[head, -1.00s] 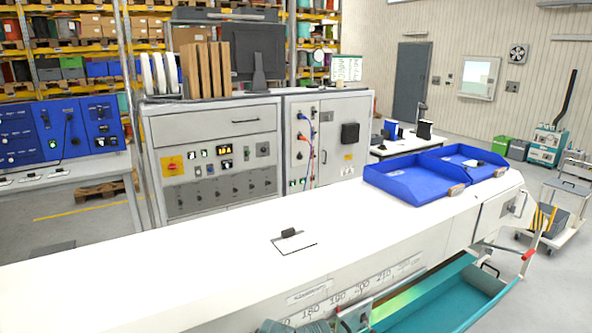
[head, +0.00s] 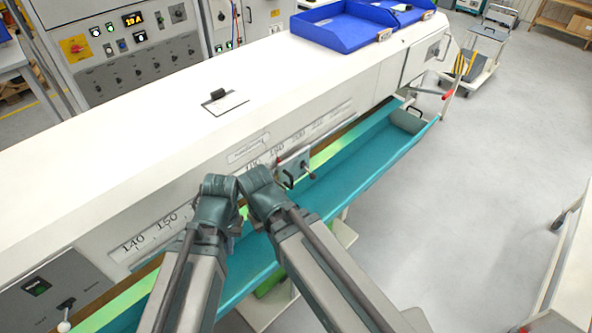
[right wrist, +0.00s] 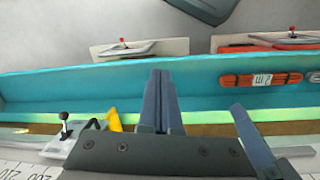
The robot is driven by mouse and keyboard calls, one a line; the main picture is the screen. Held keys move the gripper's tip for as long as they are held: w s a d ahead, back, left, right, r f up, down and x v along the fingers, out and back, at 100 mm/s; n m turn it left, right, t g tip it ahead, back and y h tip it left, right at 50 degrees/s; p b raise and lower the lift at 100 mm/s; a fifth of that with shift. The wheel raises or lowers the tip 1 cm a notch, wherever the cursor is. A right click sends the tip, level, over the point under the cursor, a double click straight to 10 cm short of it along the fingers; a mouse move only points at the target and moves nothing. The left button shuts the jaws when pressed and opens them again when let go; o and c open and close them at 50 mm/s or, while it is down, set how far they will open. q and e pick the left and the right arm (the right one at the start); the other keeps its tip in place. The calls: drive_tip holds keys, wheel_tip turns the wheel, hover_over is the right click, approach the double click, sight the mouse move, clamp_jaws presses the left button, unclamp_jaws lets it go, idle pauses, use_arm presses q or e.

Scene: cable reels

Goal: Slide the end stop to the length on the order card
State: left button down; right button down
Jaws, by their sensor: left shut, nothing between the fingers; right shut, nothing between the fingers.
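The end stop (head: 294,168) is a grey plate with a black handle on the front rail, beside the number scale (head: 168,232). In the right wrist view, a grey plate with a black-knobbed lever (right wrist: 66,140) and a yellow piece stands left of my right gripper (right wrist: 160,75). That gripper is shut and empty over the teal trough. My left gripper (head: 235,222) is shut, close beside the right wrist, left of the end stop in the head view. Neither gripper visibly holds the end stop. The order card (head: 225,103) lies on the white top under a black clip; its writing is unreadable.
The teal trough (head: 365,155) runs along the bench front below the rail. Blue trays (head: 345,28) stand at the bench's far end. An orange bundle (right wrist: 262,80) shows at the trough.

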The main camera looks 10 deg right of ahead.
drive_tip(key=c, duration=1.4)
unclamp_jaws()
drive_tip(key=o, duration=0.5)
drive_tip(key=w, duration=0.2)
drive_tip(key=w+d, duration=0.1)
drive_tip(key=shift+w+r+n+y, duration=0.25)
drive_tip(key=shift+w+n+y, duration=0.05)
drive_tip(key=shift+w+y, duration=0.1)
drive_tip(key=shift+c, duration=0.2)
drive_tip(key=shift+o, duration=0.5)
drive_tip(key=w+d+n+t+y+p, duration=0.1)
drive_tip(key=w+d, duration=0.3)
drive_tip(key=w, duration=0.3)
drive_tip(key=shift+w+r+n+y, duration=0.25)
drive_tip(key=shift+r+n+y, duration=0.05)
drive_tip(key=shift+r, duration=0.15)
drive_tip(key=n+t+y+p, duration=0.1)
drive_tip(key=n+t+y, duration=0.1)
drive_tip(key=t, duration=0.1)
approach(292, 188)
drive_tip(key=b+x, duration=0.2)
drive_tip(key=b, duration=0.2)
drive_tip(key=w+b+x, duration=0.1)
drive_tip(key=b+x, duration=0.2)
drive_tip(key=b, duration=0.1)
drive_tip(key=b+x, duration=0.3)
drive_tip(key=b, duration=0.1)
drive_tip(key=shift+w+a+r+b, duration=0.15)
drive_tip(key=shift+r+b, duration=0.1)
drive_tip(key=shift+b, duration=0.05)
